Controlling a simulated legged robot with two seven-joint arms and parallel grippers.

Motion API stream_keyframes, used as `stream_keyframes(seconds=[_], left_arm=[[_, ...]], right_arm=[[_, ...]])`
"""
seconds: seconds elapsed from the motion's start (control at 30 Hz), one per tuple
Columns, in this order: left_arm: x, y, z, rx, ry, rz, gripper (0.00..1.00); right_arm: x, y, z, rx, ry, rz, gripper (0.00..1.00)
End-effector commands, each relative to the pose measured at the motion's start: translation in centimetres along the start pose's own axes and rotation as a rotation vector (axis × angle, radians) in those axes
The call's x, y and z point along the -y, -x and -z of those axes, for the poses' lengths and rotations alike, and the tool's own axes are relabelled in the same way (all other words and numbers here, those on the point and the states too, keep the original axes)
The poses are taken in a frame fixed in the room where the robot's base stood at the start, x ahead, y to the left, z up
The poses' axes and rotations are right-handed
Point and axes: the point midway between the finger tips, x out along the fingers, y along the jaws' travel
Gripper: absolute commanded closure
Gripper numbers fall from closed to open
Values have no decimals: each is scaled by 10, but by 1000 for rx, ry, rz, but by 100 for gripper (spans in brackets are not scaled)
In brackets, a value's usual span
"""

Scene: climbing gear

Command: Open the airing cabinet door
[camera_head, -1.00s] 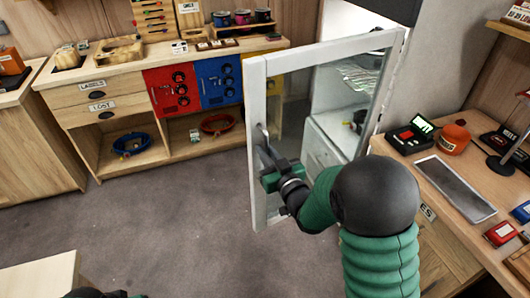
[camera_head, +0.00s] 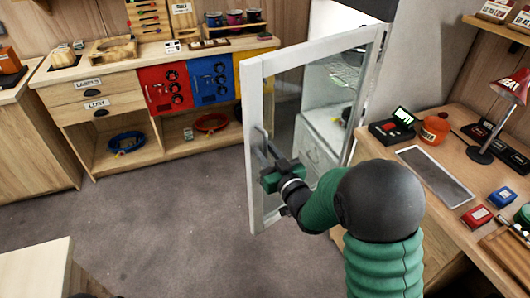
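The airing cabinet door (camera_head: 248,130) is a pale frame around a glass pane. It stands swung well out from the white cabinet (camera_head: 325,135), whose inside with a wire shelf and a drawer front shows behind it. My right gripper (camera_head: 266,146) is at the door's handle side, in front of the left frame bar. Its two grey fingers look apart, so it seems open. The handle is hard to make out from the fingers, and I cannot tell whether they touch it. My green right arm hides the door's lower right part. My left gripper is not in view.
A wooden bench (camera_head: 120,70) with red and blue panels stands at the back left. The grey floor (camera_head: 170,215) left of the door is clear.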

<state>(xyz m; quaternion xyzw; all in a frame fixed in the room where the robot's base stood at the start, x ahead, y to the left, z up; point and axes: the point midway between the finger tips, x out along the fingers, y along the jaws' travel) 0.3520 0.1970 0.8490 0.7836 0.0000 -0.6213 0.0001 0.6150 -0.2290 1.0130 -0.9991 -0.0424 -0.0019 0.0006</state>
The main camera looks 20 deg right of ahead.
Motion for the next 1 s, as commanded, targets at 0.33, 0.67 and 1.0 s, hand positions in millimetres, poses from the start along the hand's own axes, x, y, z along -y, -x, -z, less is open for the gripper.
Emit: stream_keyframes(seconds=[0.33, 0.67, 1.0], left_arm=[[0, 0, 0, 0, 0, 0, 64], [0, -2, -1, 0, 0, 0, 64], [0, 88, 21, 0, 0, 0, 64]], right_arm=[[0, 1, -2, 4, 0, 1, 66], [0, 61, -2, 5, -1, -1, 66], [0, 81, 8, 14, -2, 0, 66]])
